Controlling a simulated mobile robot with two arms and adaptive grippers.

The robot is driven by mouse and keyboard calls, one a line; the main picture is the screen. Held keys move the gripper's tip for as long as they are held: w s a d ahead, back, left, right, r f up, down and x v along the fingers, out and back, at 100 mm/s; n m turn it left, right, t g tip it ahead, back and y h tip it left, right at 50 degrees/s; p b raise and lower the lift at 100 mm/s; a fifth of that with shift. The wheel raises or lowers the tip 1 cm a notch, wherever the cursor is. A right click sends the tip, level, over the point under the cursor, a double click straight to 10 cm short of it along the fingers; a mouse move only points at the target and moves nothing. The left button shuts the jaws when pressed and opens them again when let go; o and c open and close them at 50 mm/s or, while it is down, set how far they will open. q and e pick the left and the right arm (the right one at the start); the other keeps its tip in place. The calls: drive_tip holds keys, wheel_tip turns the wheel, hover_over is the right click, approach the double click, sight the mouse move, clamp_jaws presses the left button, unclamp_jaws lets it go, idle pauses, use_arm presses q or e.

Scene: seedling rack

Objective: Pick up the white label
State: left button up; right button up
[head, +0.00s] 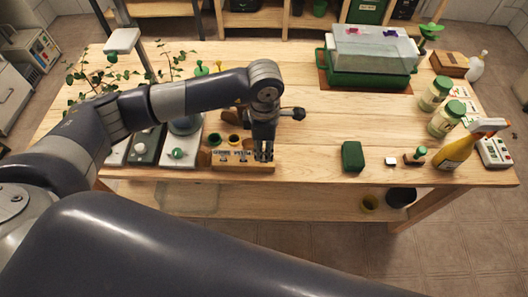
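My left gripper (264,155) points down at the right end of a small wooden rack (262,166) near the table's front edge. Its two dark fingers show close together, and I cannot tell whether they are open or shut on anything. Pale pieces with dark lettering show along the rack, left of the fingers; they are too small to read. I cannot make out for certain which thing is the white label. A small white piece (391,161) lies apart on the table to the right. My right gripper is not in view.
A dark green block (352,157) lies right of the rack. A green tray with a clear lid (368,55) stands at the back. Jars (436,93), a yellow spray bottle (462,150) and a meter (494,153) fill the right end. Leafy plants (100,80) stand at left.

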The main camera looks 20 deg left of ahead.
sight(264, 156)
use_arm(q)
drive_tip(key=shift+f, duration=1.6)
drive_tip(key=shift+c, duration=0.6)
drive_tip(key=shift+s, duration=0.1)
clamp_jaws()
drive_tip(key=shift+r, duration=0.1)
